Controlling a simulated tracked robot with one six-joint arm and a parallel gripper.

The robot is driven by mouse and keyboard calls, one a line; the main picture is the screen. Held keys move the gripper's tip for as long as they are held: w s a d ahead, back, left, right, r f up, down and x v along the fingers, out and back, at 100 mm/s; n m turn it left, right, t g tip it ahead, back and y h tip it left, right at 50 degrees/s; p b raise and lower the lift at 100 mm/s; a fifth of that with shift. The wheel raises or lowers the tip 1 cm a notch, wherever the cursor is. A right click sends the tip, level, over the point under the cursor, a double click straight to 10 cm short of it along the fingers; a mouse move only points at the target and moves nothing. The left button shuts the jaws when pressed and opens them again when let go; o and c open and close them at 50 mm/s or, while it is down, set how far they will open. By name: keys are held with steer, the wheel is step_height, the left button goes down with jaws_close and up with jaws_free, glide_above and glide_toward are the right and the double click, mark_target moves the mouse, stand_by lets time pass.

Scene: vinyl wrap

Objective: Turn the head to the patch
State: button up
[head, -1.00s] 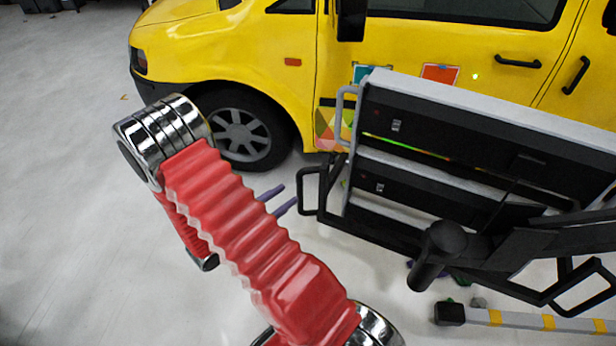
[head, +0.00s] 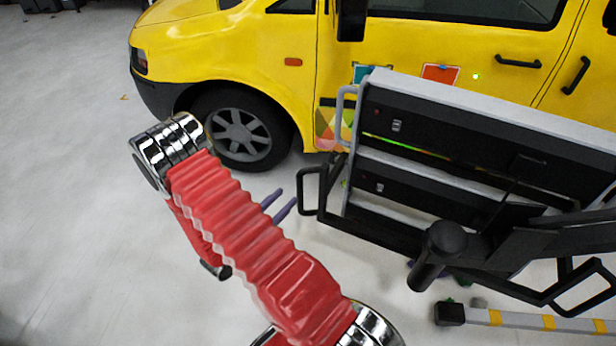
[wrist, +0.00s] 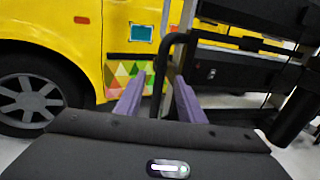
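The lamp-like head has two stacked dark panels (head: 470,125) with grey edges, in front of a yellow van. A black loop handle (head: 311,190) sticks out at its left side; the handle (wrist: 162,72) also shows in the wrist view, in line with the gap between my fingers. My gripper (head: 279,205) has purple fingers, spread apart and left of the handle. The gripper (wrist: 158,98) looks open and empty; contact cannot be told. On the van are a teal patch (wrist: 142,33), an orange patch (head: 440,74) and a multicoloured triangle patch (wrist: 125,75). The panels partly cover them in the head view.
The yellow van (head: 225,45) stands behind, its front wheel (head: 238,130) near my arm. A black frame with a round knob (head: 445,238) carries the panels. A yellow-striped bar (head: 540,320) lies lower right. The floor at left is clear.

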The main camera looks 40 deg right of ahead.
steer(key=w+d, duration=0.2)
steer(key=d, duration=1)
jaws_close()
stand_by(0.4)
